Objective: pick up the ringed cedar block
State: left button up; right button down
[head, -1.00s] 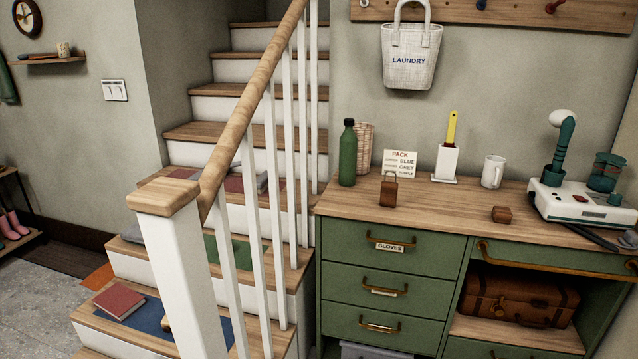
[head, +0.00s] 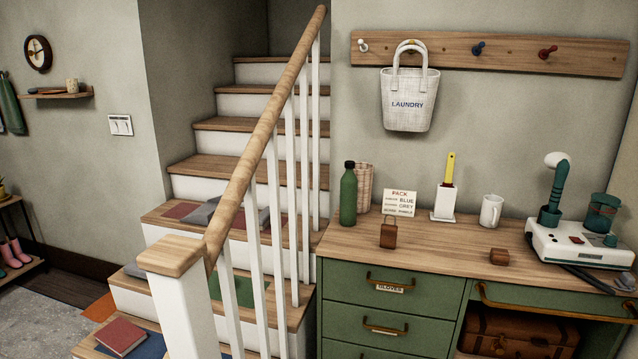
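A small reddish-brown block with a thin upright loop on top, the ringed cedar block (head: 388,236), stands on the wooden top of the green cabinet (head: 440,249), near its left part. Its loop overlaps the lower edge of the PACK card behind it. A second small brown block (head: 499,257) lies to the right on the same top, and I see no loop on it. Neither of my grippers shows in the head view.
The PACK card (head: 400,202), a green bottle (head: 348,195), a white holder with a yellow handle (head: 445,203), a white mug (head: 491,211) and a white and green appliance (head: 575,240) stand along the back. The top between the two blocks is clear. A stair railing (head: 262,130) rises at left.

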aim_at(388, 235)
jog(key=i+l+u, duration=0.65)
jog(key=l, duration=0.25)
jog(key=i+l+u, duration=0.1)
jog(key=l+u, duration=0.15)
jog(key=i+l+u, duration=0.2)
jog(key=l, duration=0.25)
jog(key=k, duration=0.1)
